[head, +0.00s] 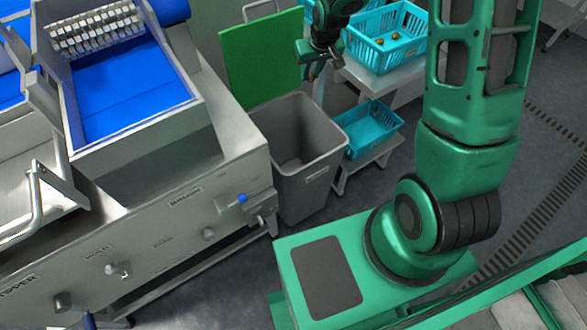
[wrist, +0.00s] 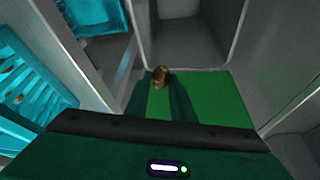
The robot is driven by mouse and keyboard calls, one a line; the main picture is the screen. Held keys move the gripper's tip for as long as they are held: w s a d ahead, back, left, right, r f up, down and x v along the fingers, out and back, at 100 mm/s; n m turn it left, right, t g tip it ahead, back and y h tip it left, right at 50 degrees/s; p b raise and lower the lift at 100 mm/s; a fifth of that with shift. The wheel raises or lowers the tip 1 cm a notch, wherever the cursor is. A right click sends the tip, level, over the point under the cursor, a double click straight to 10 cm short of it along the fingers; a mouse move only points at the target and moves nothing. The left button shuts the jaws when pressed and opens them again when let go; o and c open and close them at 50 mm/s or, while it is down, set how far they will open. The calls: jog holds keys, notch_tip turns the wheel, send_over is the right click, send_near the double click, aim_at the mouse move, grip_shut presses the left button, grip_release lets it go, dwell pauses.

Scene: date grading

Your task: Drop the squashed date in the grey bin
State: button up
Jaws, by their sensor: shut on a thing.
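The squashed date (wrist: 160,76) is a small brown lump between my fingertips in the wrist view. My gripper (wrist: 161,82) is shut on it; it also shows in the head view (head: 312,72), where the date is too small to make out. The grey bin (head: 318,155) stands open on the floor in the middle of the head view. My gripper is above and near its far rim there. In the wrist view the bin (wrist: 190,35) lies just beyond my fingertips, and the date overlaps its near rim. I cannot tell whether the date is inside the rim line.
A green panel (head: 262,55) stands behind the bin. A turquoise crate (head: 372,55) with a few dates sits on a stand (head: 398,82) to the right, with another turquoise crate (head: 365,138) below. A grey machine with a blue belt (head: 130,90) fills the left.

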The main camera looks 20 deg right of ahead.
jog(key=s+a+f, duration=0.1)
jog(key=a+f, duration=0.1)
jog(key=f, duration=0.5)
jog(key=a+f, duration=0.2)
jog(key=f, duration=0.5)
jog(key=shift+s+f, duration=0.3)
jog(key=shift+s, duration=0.1)
jog(key=o, duration=0.8)
jog(key=shift+o, duration=0.2)
jog(key=v, duration=1)
jog(key=shift+r, duration=0.3)
jog(key=shift+s+d, duration=0.15)
